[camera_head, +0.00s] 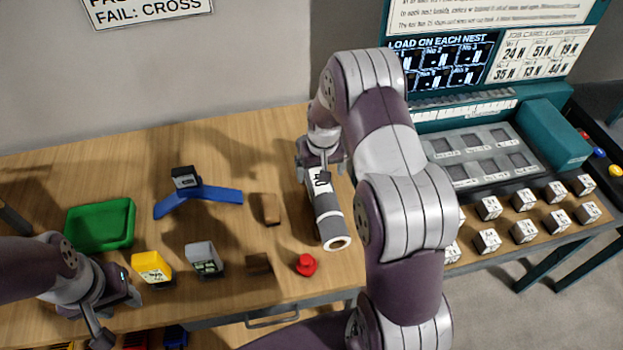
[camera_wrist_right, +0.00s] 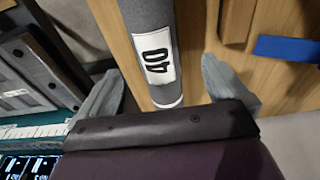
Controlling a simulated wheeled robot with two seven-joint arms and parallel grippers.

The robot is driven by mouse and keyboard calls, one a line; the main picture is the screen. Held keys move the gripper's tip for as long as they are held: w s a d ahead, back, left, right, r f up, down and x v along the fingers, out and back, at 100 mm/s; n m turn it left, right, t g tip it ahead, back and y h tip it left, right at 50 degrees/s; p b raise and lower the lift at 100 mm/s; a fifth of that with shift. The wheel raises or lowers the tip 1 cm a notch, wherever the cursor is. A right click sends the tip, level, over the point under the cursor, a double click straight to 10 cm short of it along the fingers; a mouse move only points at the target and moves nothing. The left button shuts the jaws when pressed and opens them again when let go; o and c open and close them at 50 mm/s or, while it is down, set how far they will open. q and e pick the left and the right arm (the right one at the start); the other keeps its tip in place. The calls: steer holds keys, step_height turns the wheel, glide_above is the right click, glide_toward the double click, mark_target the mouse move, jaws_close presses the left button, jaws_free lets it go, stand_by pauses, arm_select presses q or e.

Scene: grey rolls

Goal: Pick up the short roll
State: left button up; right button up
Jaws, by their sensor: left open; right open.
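One grey roll (camera_head: 327,212) lies on the wooden table, with a white label reading 40 near its far end and a pale round core at its near end. No second roll shows for comparing length. My right gripper (camera_head: 321,163) is over the roll's far end. In the right wrist view the roll (camera_wrist_right: 150,25) runs between the two open fingers of my right gripper (camera_wrist_right: 160,75), with gaps on both sides. My left gripper (camera_head: 118,312) is open and empty at the table's left front, far from the roll.
A green tray (camera_head: 101,224), a yellow block (camera_head: 151,265), a grey block (camera_head: 202,257), a blue angled piece (camera_head: 215,194), brown blocks (camera_head: 271,209) and a red knob (camera_head: 306,264) occupy the left and middle. Several white cubes (camera_head: 489,208) and a teal station (camera_head: 555,133) stand right.

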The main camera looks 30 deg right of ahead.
mark_target(321, 185)
steer(key=f, duration=0.2)
steer(key=w+f, duration=0.1)
steer(key=f, duration=0.1)
steer(key=shift+w+d+f+p, duration=0.1)
steer(key=shift+d+f+p, duration=0.1)
steer(key=shift+p, duration=0.2)
steer(key=f, duration=0.1)
steer(key=f+p, duration=0.1)
steer(key=f, duration=0.2)
steer(key=shift+w+d+p, duration=0.15)
steer(key=shift+d+p, duration=0.2)
steer(key=shift+f, duration=0.3)
arm_select(q)
steer(key=r, duration=0.1)
steer(key=w+r, duration=0.1)
steer(key=shift+d+r, duration=0.1)
steer(key=shift+r, duration=0.25)
arm_select(e)
steer(key=shift+w+f, duration=0.1)
steer(key=shift+f, duration=0.05)
steer(key=c, duration=0.9)
arm_select(q)
steer(key=shift+s, duration=0.1)
arm_select(e)
steer(key=shift+c, duration=1.4)
